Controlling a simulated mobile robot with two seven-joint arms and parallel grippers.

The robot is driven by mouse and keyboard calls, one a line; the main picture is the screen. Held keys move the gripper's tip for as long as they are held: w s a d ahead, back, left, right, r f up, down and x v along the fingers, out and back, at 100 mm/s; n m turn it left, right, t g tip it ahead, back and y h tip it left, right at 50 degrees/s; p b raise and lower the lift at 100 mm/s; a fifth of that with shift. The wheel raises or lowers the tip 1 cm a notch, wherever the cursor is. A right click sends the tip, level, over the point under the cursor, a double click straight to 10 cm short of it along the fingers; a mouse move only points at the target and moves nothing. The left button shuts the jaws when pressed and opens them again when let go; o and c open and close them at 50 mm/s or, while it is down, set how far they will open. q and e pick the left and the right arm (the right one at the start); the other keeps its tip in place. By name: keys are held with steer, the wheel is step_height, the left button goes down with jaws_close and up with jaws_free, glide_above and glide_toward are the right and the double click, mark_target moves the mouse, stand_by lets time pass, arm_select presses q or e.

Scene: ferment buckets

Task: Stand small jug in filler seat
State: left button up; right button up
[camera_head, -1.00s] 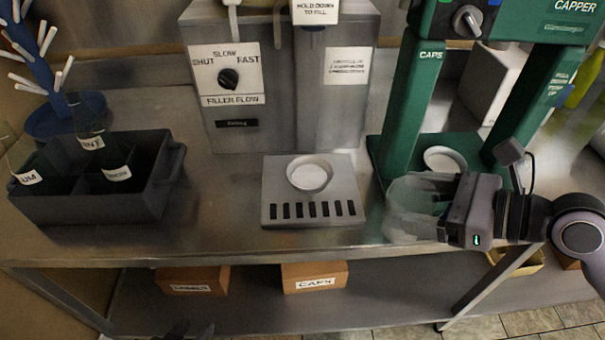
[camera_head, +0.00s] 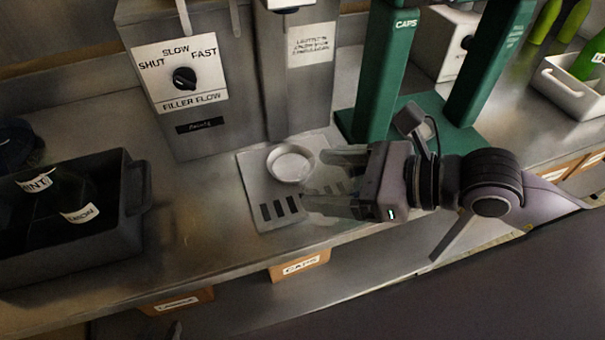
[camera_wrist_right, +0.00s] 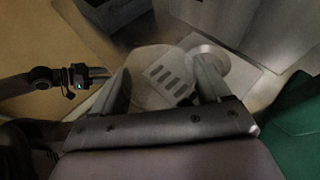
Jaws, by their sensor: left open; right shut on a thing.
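My right gripper (camera_head: 318,181) is shut on the small jug (camera_head: 328,180), which is clear and faint against the steel. The jug also shows between the fingers in the right wrist view (camera_wrist_right: 150,65). I cannot tell its exact tilt. The filler seat (camera_head: 290,164) is a round pale dish on the slotted grey plate (camera_head: 254,176) below the filler (camera_head: 215,85). The jug is just right of and in front of the seat, over the plate's right part. My left gripper (camera_wrist_right: 92,78) is open and empty at the left of the right wrist view.
A dark crate (camera_head: 133,190) with labelled bottles stands at the left. The green capper (camera_head: 385,75) stands behind my right gripper. A white bin (camera_head: 570,85) with green bottles is at the far right. Cardboard boxes (camera_head: 300,265) sit below the bench. Bare bench lies between crate and plate.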

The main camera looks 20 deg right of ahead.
steer(key=shift+a, duration=0.55)
steer(key=shift+w+a, duration=0.1)
steer(key=shift+a, duration=0.05)
arm_select(q)
steer(key=shift+w+a+f+b, duration=0.2)
steer(key=shift+a+f+b, duration=0.25)
steer(key=shift+f+b, duration=0.3)
arm_select(e)
steer(key=w, duration=1.2)
steer(key=shift+w+a+f, duration=0.2)
steer(key=shift+w+f, duration=0.15)
steer(key=shift+f, duration=0.1)
arm_select(q)
steer(key=shift+f+b, duration=1.1)
arm_select(e)
steer(key=shift+s+f, duration=0.1)
steer(key=shift+f, duration=0.75)
arm_select(q)
steer(key=shift+f, duration=0.25)
arm_select(e)
steer(key=shift+f, duration=0.2)
arm_select(q)
steer(key=shift+f+b, duration=0.2)
steer(key=shift+b, duration=0.25)
arm_select(e)
steer(key=shift+s+f, duration=0.1)
steer(key=shift+f, duration=0.15)
